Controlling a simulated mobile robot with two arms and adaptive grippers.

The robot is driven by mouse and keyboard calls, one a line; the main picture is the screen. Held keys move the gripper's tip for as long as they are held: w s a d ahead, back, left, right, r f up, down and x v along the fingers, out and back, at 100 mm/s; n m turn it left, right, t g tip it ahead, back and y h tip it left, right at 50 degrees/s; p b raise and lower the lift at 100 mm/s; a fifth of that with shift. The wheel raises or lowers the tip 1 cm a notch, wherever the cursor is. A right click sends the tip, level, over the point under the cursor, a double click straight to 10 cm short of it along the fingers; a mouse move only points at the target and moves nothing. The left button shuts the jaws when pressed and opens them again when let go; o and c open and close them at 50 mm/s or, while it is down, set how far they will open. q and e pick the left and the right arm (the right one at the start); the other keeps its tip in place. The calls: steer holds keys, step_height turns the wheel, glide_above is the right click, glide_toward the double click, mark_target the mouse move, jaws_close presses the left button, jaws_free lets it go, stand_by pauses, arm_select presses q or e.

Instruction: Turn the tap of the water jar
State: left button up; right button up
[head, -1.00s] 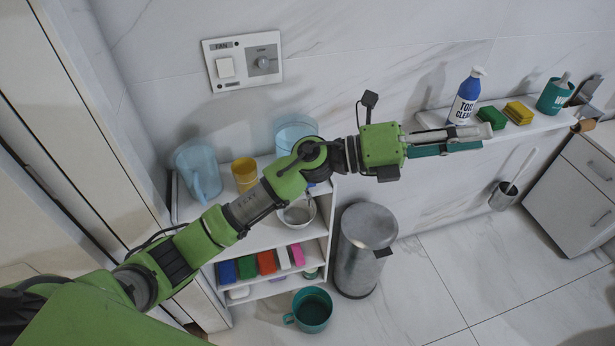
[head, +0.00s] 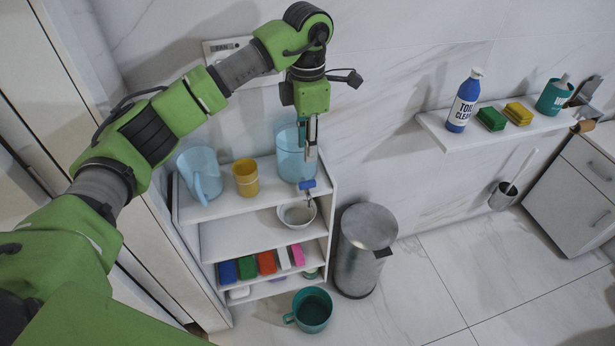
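The water jar (head: 288,161) is a clear light-blue container on the top of the white shelf unit, at its right end. Its tap (head: 307,185) has a blue handle and sticks out at the jar's lower front, above a bowl (head: 296,214) on the shelf below. My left gripper (head: 307,158) points down in front of the jar, with its fingertips a little above the tap. Two fingers show close together, seen nearly edge-on, so any gap is hard to judge. The jar is partly hidden behind the fingers. My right gripper is out of view.
A blue pitcher (head: 199,174) and a yellow cup (head: 246,178) stand left of the jar. A metal bin (head: 362,255) stands right of the shelf unit (head: 232,243). A teal bucket (head: 312,311) is on the floor. A wall ledge (head: 450,140) with bottles and sponges is at right.

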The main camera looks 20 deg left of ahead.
mark_target(307, 182)
arm_select(q)
step_height(307, 182, down, 12)
steer(key=shift+r+p, duration=0.25)
steer(key=shift+p, duration=0.75)
jaws_close()
